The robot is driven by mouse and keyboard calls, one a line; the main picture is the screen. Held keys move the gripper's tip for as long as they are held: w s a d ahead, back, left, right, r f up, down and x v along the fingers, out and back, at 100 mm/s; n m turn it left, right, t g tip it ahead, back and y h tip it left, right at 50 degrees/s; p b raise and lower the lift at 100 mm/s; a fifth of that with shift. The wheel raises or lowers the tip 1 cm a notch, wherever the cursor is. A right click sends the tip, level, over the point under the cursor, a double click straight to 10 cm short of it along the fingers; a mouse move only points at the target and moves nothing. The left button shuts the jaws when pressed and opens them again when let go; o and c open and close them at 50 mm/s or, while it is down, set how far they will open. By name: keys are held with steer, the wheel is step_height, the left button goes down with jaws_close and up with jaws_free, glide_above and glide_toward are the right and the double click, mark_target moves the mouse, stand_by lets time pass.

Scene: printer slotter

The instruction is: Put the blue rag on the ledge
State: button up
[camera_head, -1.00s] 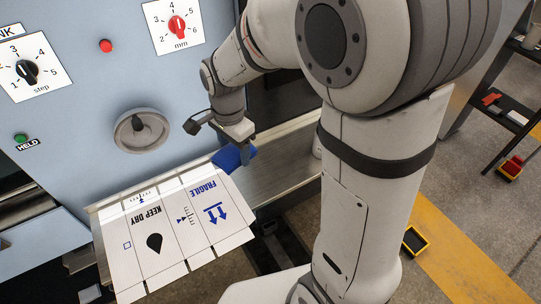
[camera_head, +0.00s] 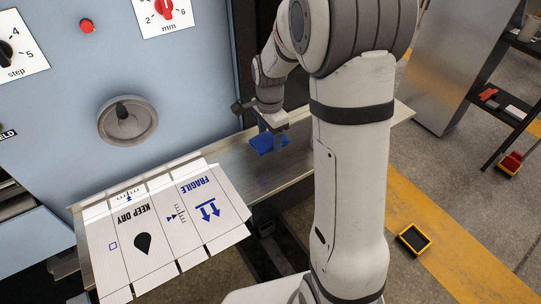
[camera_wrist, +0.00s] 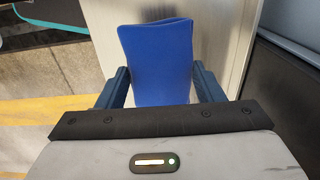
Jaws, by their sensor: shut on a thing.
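The blue rag (camera_head: 268,144) is in my gripper (camera_head: 272,136), over the metal ledge (camera_head: 238,167) in the head view. In the wrist view the rag (camera_wrist: 158,62) stands between the two dark fingers of my gripper (camera_wrist: 160,88), which are shut on it. The ledge (camera_wrist: 222,45) shows behind and to the right of the rag in that view. I cannot tell whether the rag touches the ledge.
A flat printed carton (camera_head: 165,228) lies on the left part of the ledge. The blue machine panel (camera_head: 60,110) with a round handwheel (camera_head: 127,121) rises behind. The ledge is bare between carton and rag. A yellow-rimmed bin (camera_head: 413,240) sits on the floor at right.

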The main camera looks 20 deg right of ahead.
mark_target(270, 159)
steer(key=shift+f, duration=3.3)
steer(key=shift+f, duration=0.1)
steer(key=o, duration=1)
steer(key=shift+c, duration=0.2)
